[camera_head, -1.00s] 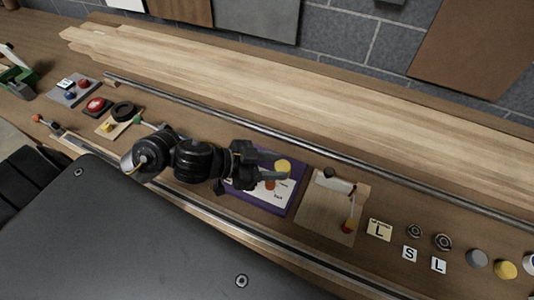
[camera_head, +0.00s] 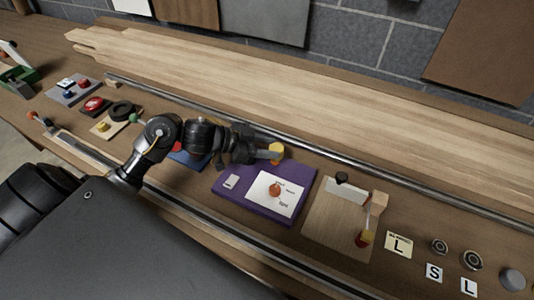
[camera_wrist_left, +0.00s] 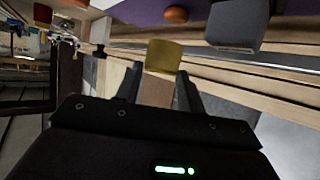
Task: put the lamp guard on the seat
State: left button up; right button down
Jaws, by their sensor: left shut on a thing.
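My left gripper (camera_head: 268,153) is shut on a yellow cylinder-like piece (camera_head: 277,151), which I take to be the lamp guard. It is at the far edge of a purple board (camera_head: 228,196). In the left wrist view the yellow piece (camera_wrist_left: 164,55) sits between the fingertips (camera_wrist_left: 160,80). A white card (camera_head: 266,203) on the board carries an orange dome (camera_head: 274,189); the dome also shows in the wrist view (camera_wrist_left: 176,15). I cannot tell which part is the seat. My right gripper is not in view.
A small pale block (camera_head: 231,181) lies on the purple board. A metal rail (camera_head: 330,163) runs behind. Red and blue buttons are at the left.

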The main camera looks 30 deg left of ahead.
pick_arm(q)
notch_tip(320, 180, down, 3)
jog(key=shift+w+a+f, duration=0.1)
jog(key=shift+w+a, duration=0.05)
jog(key=shift+f, duration=0.25)
jog(key=shift+f, duration=0.1)
jog(key=o, duration=1)
jog(key=shift+c, duration=0.2)
jog(key=b+v, duration=0.1)
jog(key=v, duration=1.1)
